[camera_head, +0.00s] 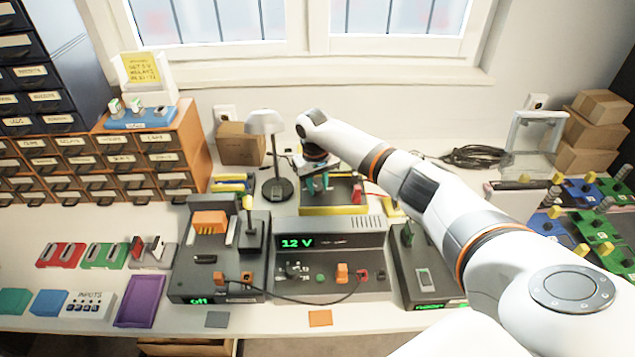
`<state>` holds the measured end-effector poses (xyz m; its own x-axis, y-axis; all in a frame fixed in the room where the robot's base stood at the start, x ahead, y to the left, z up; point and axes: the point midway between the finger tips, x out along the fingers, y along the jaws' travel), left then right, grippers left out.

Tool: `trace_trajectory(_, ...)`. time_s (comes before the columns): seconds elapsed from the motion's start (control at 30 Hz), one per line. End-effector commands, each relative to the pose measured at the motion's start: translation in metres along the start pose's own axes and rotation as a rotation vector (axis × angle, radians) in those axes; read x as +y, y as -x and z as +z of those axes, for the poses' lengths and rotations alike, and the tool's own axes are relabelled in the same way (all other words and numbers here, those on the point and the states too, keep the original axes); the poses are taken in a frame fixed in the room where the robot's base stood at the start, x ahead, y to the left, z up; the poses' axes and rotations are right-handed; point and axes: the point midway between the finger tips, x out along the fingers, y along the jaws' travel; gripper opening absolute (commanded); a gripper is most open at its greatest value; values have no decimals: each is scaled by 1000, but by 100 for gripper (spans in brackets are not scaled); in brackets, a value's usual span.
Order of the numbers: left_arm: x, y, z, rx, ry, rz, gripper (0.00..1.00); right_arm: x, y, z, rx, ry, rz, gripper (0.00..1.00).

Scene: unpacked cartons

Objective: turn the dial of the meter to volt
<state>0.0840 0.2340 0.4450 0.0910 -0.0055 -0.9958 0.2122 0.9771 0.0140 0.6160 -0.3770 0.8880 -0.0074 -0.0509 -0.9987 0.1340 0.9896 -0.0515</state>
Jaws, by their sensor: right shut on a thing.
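My right arm comes in from the right, and its gripper (318,184) points down over a dark box with yellow edges (333,210) at the back of the bench. This box seems to be the meter. The gripper's fingers are shut on a small part at the left of the box, which looks like the dial. The fingers and wrist hide the dial, so its setting cannot be read. My left gripper is not in view.
A power unit (345,255) reading 12 V stands in front. A grey unit (190,262) reading Off is at left, another dark unit (420,262) at right. A lamp (264,125) stands close to the gripper's left. Green and blue boards (600,225) lie far right.

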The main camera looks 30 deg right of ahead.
Motion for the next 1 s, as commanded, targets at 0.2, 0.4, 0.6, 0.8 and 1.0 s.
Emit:
trace_trajectory(0.2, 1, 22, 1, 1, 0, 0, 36, 1, 5, 0, 9, -126, 2, 7)
trace_trajectory(0.4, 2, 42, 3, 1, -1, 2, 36, 1, 5, 0, 18, -304, 3, 7)
trace_trajectory(0.6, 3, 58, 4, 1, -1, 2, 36, 1, 4, 0, 28, -495, 2, 7)
trace_trajectory(0.8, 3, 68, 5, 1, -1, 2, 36, 1, 3, 1, 36, -675, 2, 7)
trace_trajectory(1.0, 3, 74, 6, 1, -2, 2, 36, 0, 2, 2, 42, -824, 1, 7)
